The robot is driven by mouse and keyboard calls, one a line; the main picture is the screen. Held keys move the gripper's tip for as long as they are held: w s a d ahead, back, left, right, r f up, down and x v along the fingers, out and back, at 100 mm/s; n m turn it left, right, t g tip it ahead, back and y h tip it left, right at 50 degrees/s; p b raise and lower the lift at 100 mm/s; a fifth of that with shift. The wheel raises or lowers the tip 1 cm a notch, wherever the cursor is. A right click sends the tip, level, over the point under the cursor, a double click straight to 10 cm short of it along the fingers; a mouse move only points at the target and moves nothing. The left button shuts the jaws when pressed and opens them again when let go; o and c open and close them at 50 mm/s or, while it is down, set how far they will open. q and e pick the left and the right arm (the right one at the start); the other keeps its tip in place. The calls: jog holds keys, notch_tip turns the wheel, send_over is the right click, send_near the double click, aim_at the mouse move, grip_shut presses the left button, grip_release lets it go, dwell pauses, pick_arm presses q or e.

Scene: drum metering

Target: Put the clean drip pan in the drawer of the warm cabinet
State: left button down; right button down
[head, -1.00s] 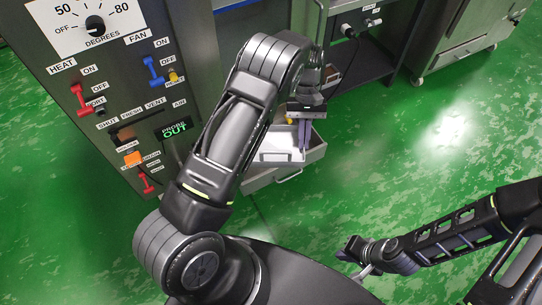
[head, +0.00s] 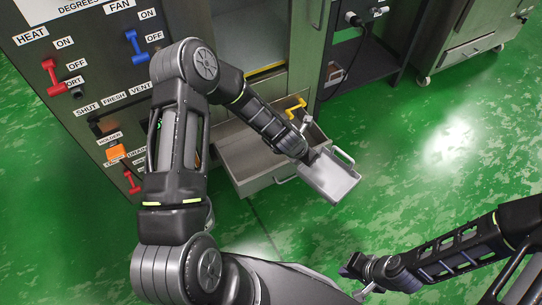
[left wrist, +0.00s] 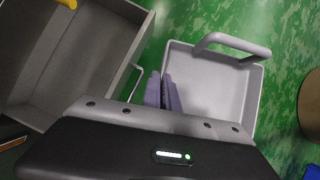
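A light grey drip pan (head: 330,179) with a looped handle at its far end hangs over the floor, in front and to the right of the open drawer (head: 246,181). It also shows in the left wrist view (left wrist: 222,95), and its visible inside looks bare, with some shading. My left gripper (head: 311,157) is shut on the pan's near left edge; its purple fingers (left wrist: 164,92) sit close together there. The drawer is pulled out of the warm cabinet (head: 85,120); a yellow piece (head: 295,108) shows at its back. My right gripper (head: 356,278) is low over the floor, its fingers unclear.
The cabinet's control panel with switches stands left of the drawer. A dark shelf unit (head: 362,65) and a wheeled steel cabinet (head: 465,45) stand behind to the right. The green floor (head: 430,150) is clear at the right.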

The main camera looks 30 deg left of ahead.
pick_arm(q)
jog(key=s+a+f+n+g+y+b, duration=0.2)
jog(key=s+a+f+n+y+b, duration=0.5)
jog(key=n, duration=0.8)
jog(key=s+a, duration=0.2)
jog(key=a, duration=0.1)
jog(key=shift+s+f, duration=0.25)
jog(key=shift+s, duration=0.05)
jog(key=shift+a, duration=0.1)
jog(key=w+a, duration=1)
jog(key=a, duration=0.4)
jog(key=f, duration=0.2)
jog(key=f+b, duration=0.1)
jog(key=f, duration=0.2)
jog(key=f+b, duration=0.1)
jog(key=f, duration=0.1)
jog(key=shift+w+a+f, duration=0.15)
jog(key=shift+w+a, duration=0.1)
jog(key=shift+a, duration=0.1)
jog(key=shift+f, duration=0.15)
jog(key=shift+f, duration=0.1)
